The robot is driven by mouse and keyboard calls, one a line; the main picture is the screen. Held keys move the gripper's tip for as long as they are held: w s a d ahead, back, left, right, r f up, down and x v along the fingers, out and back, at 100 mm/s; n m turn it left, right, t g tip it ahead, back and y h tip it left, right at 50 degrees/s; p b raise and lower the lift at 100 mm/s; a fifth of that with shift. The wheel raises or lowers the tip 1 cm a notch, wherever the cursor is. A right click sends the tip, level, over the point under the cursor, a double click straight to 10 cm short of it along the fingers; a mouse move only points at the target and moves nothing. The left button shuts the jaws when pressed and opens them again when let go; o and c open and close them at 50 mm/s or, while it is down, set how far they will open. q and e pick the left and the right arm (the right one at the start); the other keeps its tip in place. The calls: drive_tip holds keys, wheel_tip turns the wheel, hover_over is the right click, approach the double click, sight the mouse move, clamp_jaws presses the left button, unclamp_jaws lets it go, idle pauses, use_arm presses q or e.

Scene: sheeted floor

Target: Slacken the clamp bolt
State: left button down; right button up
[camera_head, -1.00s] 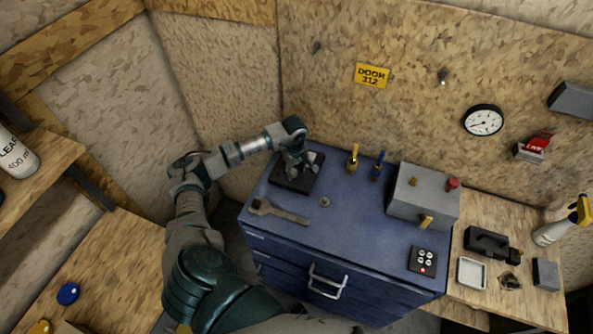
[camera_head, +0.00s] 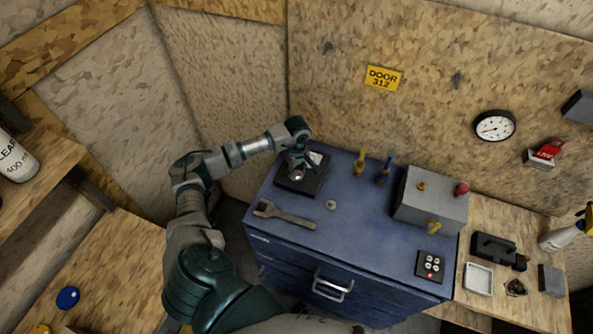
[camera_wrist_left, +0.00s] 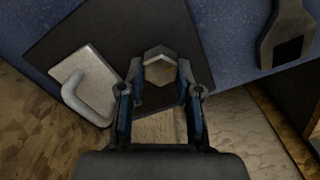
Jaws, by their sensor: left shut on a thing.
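My left gripper (camera_head: 297,174) reaches down over a black base plate (camera_head: 313,185) at the back left of the blue cabinet top. In the left wrist view the gripper (camera_wrist_left: 160,90) has its two fingers around a hexagonal bolt head (camera_wrist_left: 161,66) and is shut on it. The bolt head stands over the dark plate (camera_wrist_left: 150,30). A pale metal piece with a curved handle (camera_wrist_left: 90,90) lies beside it, left of the fingers. In the head view the gripper mostly hides the bolt. My right gripper is not in view.
A wrench (camera_head: 285,214) lies in front of the plate, with a small round washer (camera_head: 331,204) near it. Yellow (camera_head: 360,162) and blue (camera_head: 384,168) handled tools stand behind. A grey box (camera_head: 428,200) and a button panel (camera_head: 430,266) are at the right. The middle of the top is clear.

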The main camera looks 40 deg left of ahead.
use_arm(q)
drive_tip(key=shift+d, duration=0.15)
drive_tip(key=shift+n, duration=0.3)
drive_tip(key=n+b, duration=0.1)
drive_tip(key=n, duration=0.2)
drive_tip(key=shift+n, duration=0.4)
drive_tip(key=n, duration=0.2)
drive_tip(key=n+b, duration=0.1)
drive_tip(key=n, duration=0.1)
drive_tip(key=shift+s+d+r+n, duration=0.1)
drive_tip(key=shift+r+n, duration=0.05)
drive_tip(key=shift+n, duration=0.15)
drive_tip(key=n, duration=0.5)
drive_tip(key=shift+d+r, duration=0.1)
drive_tip(key=n, duration=0.9)
drive_tip(key=shift+r, duration=0.1)
drive_tip(key=n, duration=0.5)
drive_tip(key=shift+d+p, duration=0.1)
drive_tip(key=shift+p, duration=0.3)
drive_tip(key=n+p, duration=0.1)
drive_tip(key=n, duration=0.3)
drive_tip(key=shift+n, duration=0.3)
drive_tip(key=shift+w+n+p, duration=0.2)
drive_tip(key=shift+n+p, duration=0.35)
drive_tip(key=shift+n, duration=1.75)
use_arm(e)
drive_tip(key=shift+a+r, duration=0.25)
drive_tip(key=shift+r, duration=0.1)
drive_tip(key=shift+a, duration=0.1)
